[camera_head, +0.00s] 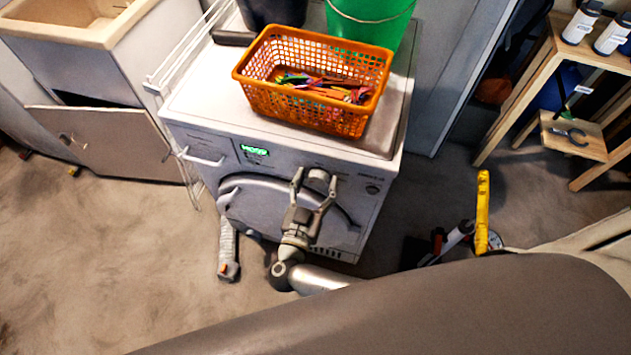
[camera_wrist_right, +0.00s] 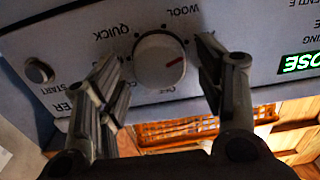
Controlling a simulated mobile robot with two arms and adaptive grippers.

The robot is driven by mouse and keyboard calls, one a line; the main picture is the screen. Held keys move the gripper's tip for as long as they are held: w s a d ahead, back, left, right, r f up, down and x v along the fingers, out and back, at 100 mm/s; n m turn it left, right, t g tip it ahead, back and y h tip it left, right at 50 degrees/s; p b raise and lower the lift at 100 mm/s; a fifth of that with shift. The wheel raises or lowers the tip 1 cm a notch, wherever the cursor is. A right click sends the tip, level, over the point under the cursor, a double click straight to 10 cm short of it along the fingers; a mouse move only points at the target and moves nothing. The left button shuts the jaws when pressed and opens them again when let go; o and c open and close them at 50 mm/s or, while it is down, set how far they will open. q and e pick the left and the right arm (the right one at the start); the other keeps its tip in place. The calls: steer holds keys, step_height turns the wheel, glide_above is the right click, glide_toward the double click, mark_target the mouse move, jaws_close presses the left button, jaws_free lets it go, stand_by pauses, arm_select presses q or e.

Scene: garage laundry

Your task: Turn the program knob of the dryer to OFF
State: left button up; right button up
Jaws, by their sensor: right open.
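The white dryer (camera_head: 290,215) stands with its control panel facing me. Its round program knob (camera_head: 318,177) is on the panel; in the wrist view the white knob (camera_wrist_right: 158,62) has a red mark pointing right and slightly up. In the wrist view the right gripper's fingertips (camera_wrist_right: 158,55) show gaps to the knob. My left gripper is out of view.
An orange basket (camera_head: 255,88) of colourful items and a green bucket (camera_head: 372,28) stand on the dryer. A green-lit display (camera_head: 254,150) and a START button (camera_wrist_right: 38,71) flank the knob. A grey tool (camera_head: 228,252) and a yellow one (camera_head: 482,210) are at floor level.

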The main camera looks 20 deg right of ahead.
steer(key=c, duration=1)
